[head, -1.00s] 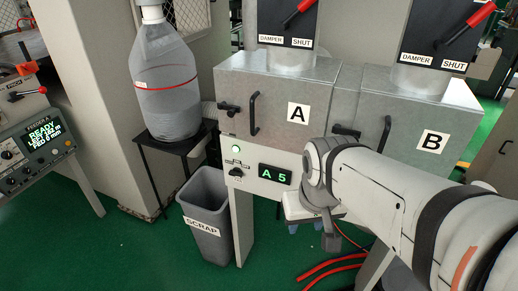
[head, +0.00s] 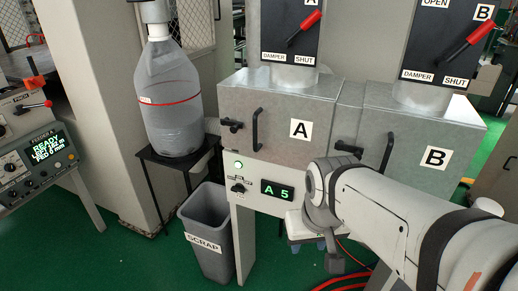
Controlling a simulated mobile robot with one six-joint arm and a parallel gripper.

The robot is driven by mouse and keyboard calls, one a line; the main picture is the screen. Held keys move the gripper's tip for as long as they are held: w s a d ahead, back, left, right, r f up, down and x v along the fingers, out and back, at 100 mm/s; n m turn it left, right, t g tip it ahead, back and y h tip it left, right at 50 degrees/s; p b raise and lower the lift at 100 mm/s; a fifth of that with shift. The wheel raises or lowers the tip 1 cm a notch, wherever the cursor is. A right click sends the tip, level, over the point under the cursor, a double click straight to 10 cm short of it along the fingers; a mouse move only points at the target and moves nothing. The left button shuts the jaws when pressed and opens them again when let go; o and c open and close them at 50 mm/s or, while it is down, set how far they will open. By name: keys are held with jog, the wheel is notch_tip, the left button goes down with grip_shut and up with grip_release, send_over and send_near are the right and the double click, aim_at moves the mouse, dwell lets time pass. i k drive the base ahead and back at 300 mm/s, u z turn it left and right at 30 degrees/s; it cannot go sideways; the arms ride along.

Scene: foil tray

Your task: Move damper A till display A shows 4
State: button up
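Damper A's lever, with a red handle (head: 311,21), slants up and to the right on a black plate (head: 272,22) marked DAMPER and SHUT. The plate's top is cut off by the frame. Display A (head: 277,190) is lit green and reads "A 5". It sits on the panel below the grey box A (head: 270,100). My arm reaches in from the right, below and in front of the boxes. My gripper (head: 322,244) shows only in part, low behind the arm's end and well below the lever. Its fingers are mostly hidden, so its opening is unclear.
Damper B's red-handled lever (head: 488,27) is at the upper right, above box B (head: 420,135). Box A has a black door handle (head: 256,130). Red hoses (head: 340,284) lie on the green floor.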

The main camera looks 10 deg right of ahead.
aim_at(310, 21)
jog(key=u, duration=0.05)
jog(key=k, duration=1.1)
jog(key=z, duration=0.55)
jog(key=i, duration=1.4)
jog(key=u, duration=0.7)
